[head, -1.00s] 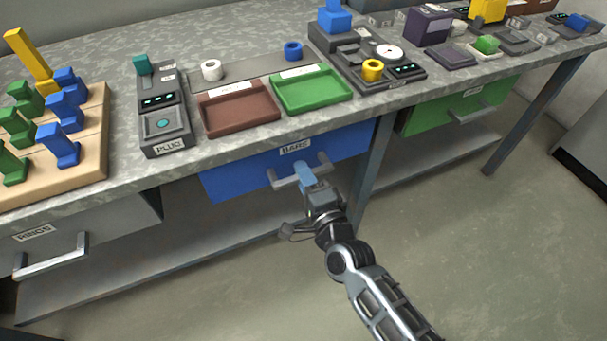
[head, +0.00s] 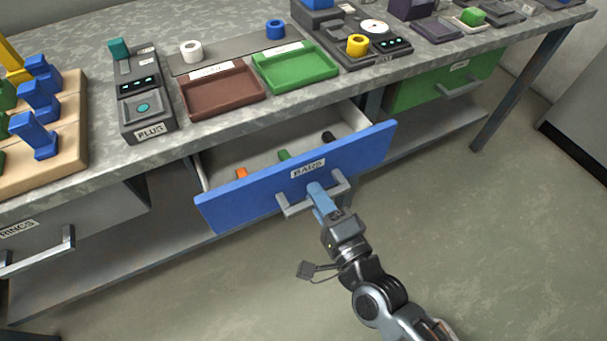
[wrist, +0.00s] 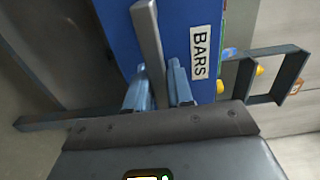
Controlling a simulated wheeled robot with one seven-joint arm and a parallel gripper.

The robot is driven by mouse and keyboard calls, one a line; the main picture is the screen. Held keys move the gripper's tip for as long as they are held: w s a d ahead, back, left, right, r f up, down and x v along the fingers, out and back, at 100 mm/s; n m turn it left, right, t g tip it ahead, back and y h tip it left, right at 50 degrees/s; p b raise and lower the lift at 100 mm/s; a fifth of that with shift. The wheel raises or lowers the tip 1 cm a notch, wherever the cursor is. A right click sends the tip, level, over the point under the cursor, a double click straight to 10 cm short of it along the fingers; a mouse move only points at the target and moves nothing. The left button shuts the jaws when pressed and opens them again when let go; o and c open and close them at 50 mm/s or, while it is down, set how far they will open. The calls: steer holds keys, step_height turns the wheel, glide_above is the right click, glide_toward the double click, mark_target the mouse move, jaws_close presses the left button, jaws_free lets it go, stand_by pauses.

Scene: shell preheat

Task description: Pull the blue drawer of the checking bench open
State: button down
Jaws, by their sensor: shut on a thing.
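The blue drawer (head: 240,201), labelled BARS, stands partly open below the checking bench top (head: 110,175). Its inside shows an orange piece (head: 241,173), a green piece (head: 284,155) and a dark piece (head: 328,137). My gripper (head: 318,192) is shut on the drawer's grey bar handle (head: 294,208). In the wrist view, the fingers of my gripper (wrist: 155,88) sit on either side of the handle (wrist: 147,35), with the blue drawer front (wrist: 118,30) and its label behind. The fingers hide part of the handle.
A grey drawer labelled RINGS (head: 100,215) is at the left and a green drawer (head: 425,88) at the right, both shut. A brown tray (head: 222,110) and a green tray (head: 300,84) lie on the bench. The floor in front is clear.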

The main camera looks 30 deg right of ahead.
steer(key=s, duration=0.7)
steer(key=shift+s, duration=0.25)
steer(key=c, duration=1.1)
jaws_free()
steer(key=s+b, duration=0.1)
steer(key=s, duration=0.6)
steer(key=shift+s, duration=0.4)
steer(key=s+d+r+n+g+p, duration=0.1)
steer(key=s+r+n+p, duration=0.2)
steer(key=r+n, duration=0.3)
steer(key=s+d+r+n+g+p, duration=0.1)
steer(key=s+r+n+p, duration=0.2)
steer(key=s+r+n, duration=0.2)
steer(key=s+d+r+n+g+p, duration=0.1)
steer(key=s+r+n, duration=0.4)
steer(key=r, duration=0.5)
steer(key=shift+d+r+n+p, duration=0.1)
steer(key=shift+d+n+p, duration=0.4)
steer(key=shift+n+p, duration=0.5)
